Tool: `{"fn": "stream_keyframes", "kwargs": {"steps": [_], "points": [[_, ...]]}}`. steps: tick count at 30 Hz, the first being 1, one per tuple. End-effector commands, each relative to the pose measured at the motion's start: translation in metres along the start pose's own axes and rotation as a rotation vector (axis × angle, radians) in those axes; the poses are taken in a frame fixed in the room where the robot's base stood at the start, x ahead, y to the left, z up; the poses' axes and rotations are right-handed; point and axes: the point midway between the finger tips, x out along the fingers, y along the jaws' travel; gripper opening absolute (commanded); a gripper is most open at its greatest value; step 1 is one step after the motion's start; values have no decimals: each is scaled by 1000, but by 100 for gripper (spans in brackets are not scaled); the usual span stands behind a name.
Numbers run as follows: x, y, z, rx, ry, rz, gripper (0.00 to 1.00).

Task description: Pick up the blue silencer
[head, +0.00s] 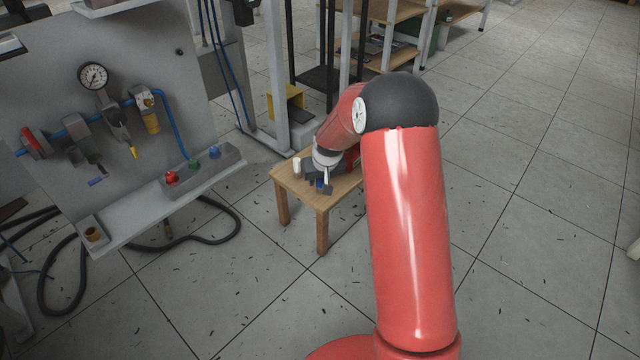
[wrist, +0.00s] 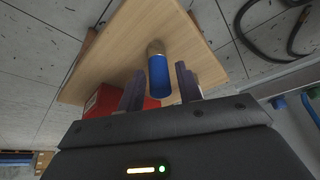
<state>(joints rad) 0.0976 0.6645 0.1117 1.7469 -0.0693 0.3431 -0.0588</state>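The blue silencer (wrist: 159,76) is a blue cylinder with a tan, brass-like end, at the small wooden table (wrist: 135,50). In the wrist view it lies between the two fingers of my gripper (wrist: 158,92), with a gap on each side. My gripper is open and the fingers do not visibly touch it. In the head view my gripper (head: 324,180) is low over the wooden table (head: 345,190). A small blue patch of the silencer (head: 320,185) shows there, mostly hidden by the gripper.
A red object (wrist: 104,101) is on the table beside my gripper. A small white cylinder (head: 297,167) stands near the table's left edge. A grey panel (head: 110,110) with gauge, valves, shelf and coloured buttons is at the left. Floor to the right is clear.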

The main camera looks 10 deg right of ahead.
Motion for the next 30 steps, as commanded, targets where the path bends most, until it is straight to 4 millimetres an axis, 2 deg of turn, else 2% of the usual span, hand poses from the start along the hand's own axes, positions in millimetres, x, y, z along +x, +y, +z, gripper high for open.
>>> {"fn": "stream_keyframes", "kwargs": {"steps": [1, 6, 8, 17, 20, 23, 30], "points": [[0, 0, 0, 0, 0, 0, 28], [0, 0, 0, 0, 0, 0, 6], [0, 0, 0, 0, 0, 0, 0], [-4, 0, -2, 0, 1, 0, 0], [-16, 0, -7, 0, 3, 0, 0], [-36, 0, -16, -1, 5, 0, 0], [-100, 0, -43, 0, 6, 0, 0]]}}
